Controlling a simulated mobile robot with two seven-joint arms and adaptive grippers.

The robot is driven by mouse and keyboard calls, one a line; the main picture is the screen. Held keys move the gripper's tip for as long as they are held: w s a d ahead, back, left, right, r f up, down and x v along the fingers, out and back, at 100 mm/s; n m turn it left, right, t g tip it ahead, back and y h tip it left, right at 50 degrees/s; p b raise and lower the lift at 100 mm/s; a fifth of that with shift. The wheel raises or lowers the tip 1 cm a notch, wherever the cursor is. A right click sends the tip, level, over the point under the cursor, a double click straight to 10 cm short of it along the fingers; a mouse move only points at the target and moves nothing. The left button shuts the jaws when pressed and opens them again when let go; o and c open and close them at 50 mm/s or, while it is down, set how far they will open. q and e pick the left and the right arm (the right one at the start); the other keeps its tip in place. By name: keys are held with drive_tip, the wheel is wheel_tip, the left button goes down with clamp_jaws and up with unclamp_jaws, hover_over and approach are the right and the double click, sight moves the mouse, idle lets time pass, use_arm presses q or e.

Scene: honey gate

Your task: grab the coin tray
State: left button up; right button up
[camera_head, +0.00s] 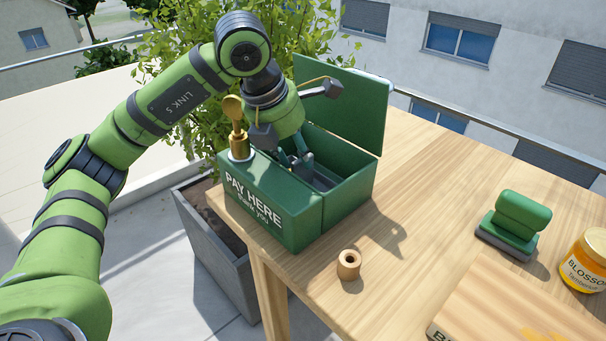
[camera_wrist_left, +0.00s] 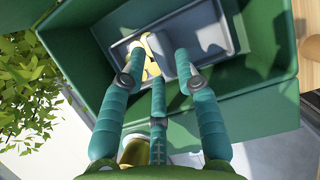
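The green cash box (camera_head: 272,208), marked "PAY HERE", stands on the table's left corner with its lid (camera_head: 345,100) raised. The grey coin tray (camera_head: 321,181) lies inside it and is partly hidden by my gripper in the head view. In the left wrist view the coin tray (camera_wrist_left: 213,33) has a raised divider, with yellow coins (camera_wrist_left: 150,58) in its left part. My left gripper (camera_head: 301,163) reaches down into the box. Its teal fingers (camera_wrist_left: 160,66) are spread over the tray around the divider; I cannot tell if they touch it. My right gripper is not in view.
A gold piece (camera_head: 236,130) stands upright on the box's front left. A leafy planter (camera_head: 218,245) stands at the left.

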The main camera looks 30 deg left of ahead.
sight(303, 174)
use_arm(q)
drive_tip(key=x, duration=0.3)
drive_tip(key=shift+w, duration=0.2)
drive_tip(key=shift+s, duration=0.1)
clamp_jaws()
drive_tip(key=shift+r, duration=0.1)
drive_tip(key=shift+r, duration=0.1)
